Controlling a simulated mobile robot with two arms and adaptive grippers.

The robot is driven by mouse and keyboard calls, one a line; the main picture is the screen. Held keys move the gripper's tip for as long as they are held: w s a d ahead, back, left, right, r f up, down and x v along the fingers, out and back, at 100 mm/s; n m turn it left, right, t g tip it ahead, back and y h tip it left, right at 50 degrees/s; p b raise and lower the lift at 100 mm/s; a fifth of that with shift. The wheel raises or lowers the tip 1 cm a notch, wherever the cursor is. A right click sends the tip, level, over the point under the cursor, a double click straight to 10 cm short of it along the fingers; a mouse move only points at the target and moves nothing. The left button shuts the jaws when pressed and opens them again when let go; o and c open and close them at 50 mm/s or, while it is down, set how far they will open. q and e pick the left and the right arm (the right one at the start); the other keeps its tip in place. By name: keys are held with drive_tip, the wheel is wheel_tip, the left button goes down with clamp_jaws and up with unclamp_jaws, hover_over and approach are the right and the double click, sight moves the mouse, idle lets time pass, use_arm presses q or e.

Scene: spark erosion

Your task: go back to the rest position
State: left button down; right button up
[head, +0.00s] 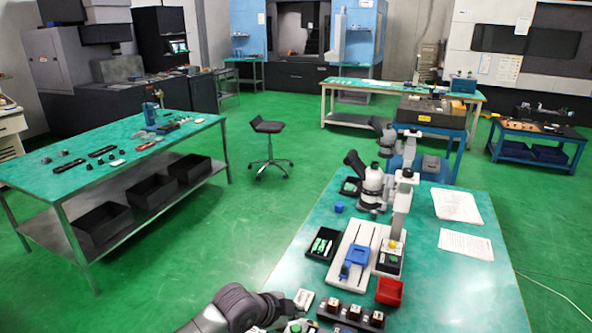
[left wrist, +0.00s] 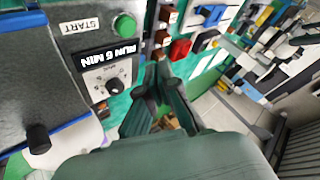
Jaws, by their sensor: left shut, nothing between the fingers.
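My left arm reaches in from the bottom of the head view, and its gripper (head: 290,306) is over the near left edge of the green worktable (head: 455,285). In the left wrist view the fingers of this gripper (left wrist: 157,75) are shut with nothing between them. A grey control panel (left wrist: 75,45) is just left of the fingers there. My right gripper is in neither view.
Close to the left gripper are a black block holder (head: 350,316), a red bin (head: 389,291) and a black tray (head: 322,244). A microscope (head: 371,185) stands farther back. Another green table (head: 100,165) stands at left, with a stool (head: 268,127) on open floor between.

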use_arm(q)
drive_tip(key=s+n, duration=0.1)
drive_tip(key=s, duration=0.2)
drive_tip(key=s+f+n, duration=0.1)
drive_tip(key=s, duration=0.2)
drive_tip(key=s+f+n, duration=0.1)
drive_tip(key=s, duration=0.2)
drive_tip(key=shift+d+f+g, duration=0.2)
drive_tip(key=shift+d+g, duration=0.2)
drive_tip(key=s+a+n, duration=0.2)
drive_tip(key=s, duration=0.3)
drive_tip(key=shift+s+a+f+n+y, duration=0.15)
drive_tip(key=shift+a+f+n+y, duration=0.15)
drive_tip(key=shift+a+n+y, duration=0.1)
drive_tip(key=s+a+n+g+y, duration=0.2)
drive_tip(key=s+a+n+y, duration=0.6)
drive_tip(key=s+a, duration=1)
wheel_tip(320, 180, down, 32)
drive_tip(key=s+n+g+h+b, duration=0.1)
drive_tip(key=s+n+h+b, duration=0.1)
drive_tip(key=b, duration=0.2)
drive_tip(key=s+a+f+b, duration=0.1)
drive_tip(key=s+f+b, duration=0.1)
drive_tip(key=s+f, duration=0.6)
drive_tip(key=s+a+f+g+b, duration=0.1)
drive_tip(key=s+a+f+b, duration=0.1)
drive_tip(key=s+f, duration=0.6)
wheel_tip(320, 180, down, 3)
drive_tip(key=shift+s+a+f, duration=0.1)
drive_tip(key=shift+s+a, duration=0.15)
